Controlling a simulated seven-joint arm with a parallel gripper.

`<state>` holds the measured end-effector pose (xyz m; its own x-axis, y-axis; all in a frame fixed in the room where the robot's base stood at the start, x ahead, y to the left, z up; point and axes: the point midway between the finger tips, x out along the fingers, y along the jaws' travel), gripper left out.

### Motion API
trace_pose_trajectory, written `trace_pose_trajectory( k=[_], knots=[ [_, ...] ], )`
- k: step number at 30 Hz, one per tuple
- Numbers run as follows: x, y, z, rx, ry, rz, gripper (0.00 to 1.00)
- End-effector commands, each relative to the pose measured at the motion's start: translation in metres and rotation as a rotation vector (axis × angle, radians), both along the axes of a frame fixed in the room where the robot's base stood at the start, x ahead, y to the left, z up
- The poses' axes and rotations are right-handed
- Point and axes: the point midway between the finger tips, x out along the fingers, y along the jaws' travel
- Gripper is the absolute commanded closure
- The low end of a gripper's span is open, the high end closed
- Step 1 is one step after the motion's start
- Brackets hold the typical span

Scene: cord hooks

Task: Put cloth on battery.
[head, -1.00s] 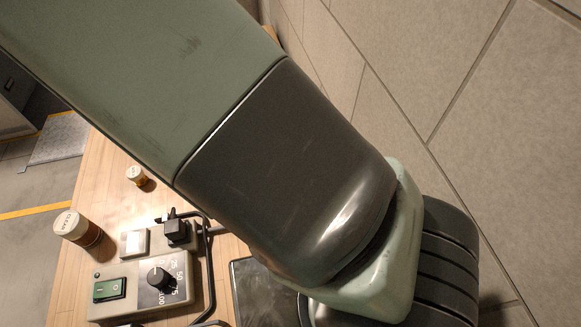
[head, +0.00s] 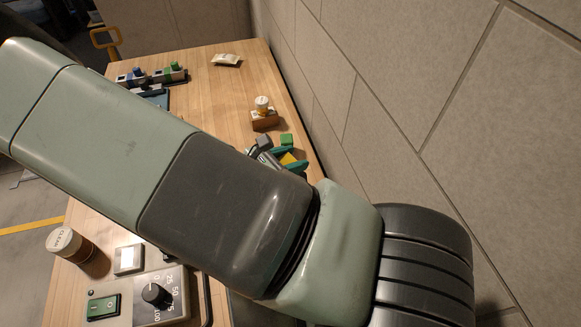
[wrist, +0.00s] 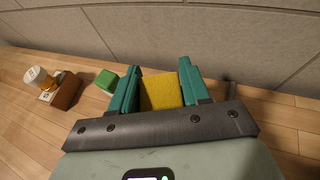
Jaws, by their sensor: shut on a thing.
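My gripper (wrist: 159,64) is shut on a yellow cloth (wrist: 160,92), a flat, square-looking piece between its teal fingers. In the head view my gripper (head: 283,156) shows past my arm, near the right edge of the table, with a bit of the yellow cloth (head: 290,159) visible. A small green block (wrist: 106,80) stands just left of the fingers in the wrist view; it also shows in the head view (head: 287,140). I cannot tell which thing is the battery.
A control box (head: 150,296) and a labelled jar (head: 66,244) are nearer. Blue and green fittings (head: 150,75) and a pale packet (head: 227,60) lie farther back. A wall borders the right.

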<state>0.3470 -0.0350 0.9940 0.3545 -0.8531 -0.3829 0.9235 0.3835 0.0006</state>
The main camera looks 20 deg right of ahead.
Motion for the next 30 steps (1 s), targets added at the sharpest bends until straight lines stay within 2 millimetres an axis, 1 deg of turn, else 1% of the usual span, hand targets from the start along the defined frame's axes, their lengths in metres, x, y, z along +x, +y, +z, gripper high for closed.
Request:
trace_pose_trajectory(
  k=[1, 3, 6, 9, 17, 18, 22, 23, 30],
  knots=[
    [-0.001, -0.001, -0.009, -0.005, 0.004, 0.000, 0.84],
    [0.000, -0.001, -0.020, -0.004, 0.002, 0.000, 0.84],
    [0.000, -0.001, -0.030, -0.003, 0.002, -0.001, 0.84],
    [0.000, 0.000, -0.034, 0.000, 0.000, -0.001, 0.84],
    [0.000, 0.000, -0.035, 0.000, 0.000, -0.001, 0.84],
    [0.000, 0.000, -0.035, 0.000, 0.000, -0.001, 0.52],
    [0.000, 0.000, -0.035, 0.000, 0.000, -0.001, 0.32],
    [0.000, 0.000, -0.035, 0.000, 0.000, -0.001, 0.28],
    [0.000, 0.000, -0.035, 0.000, 0.000, -0.001, 0.28]
  ],
)
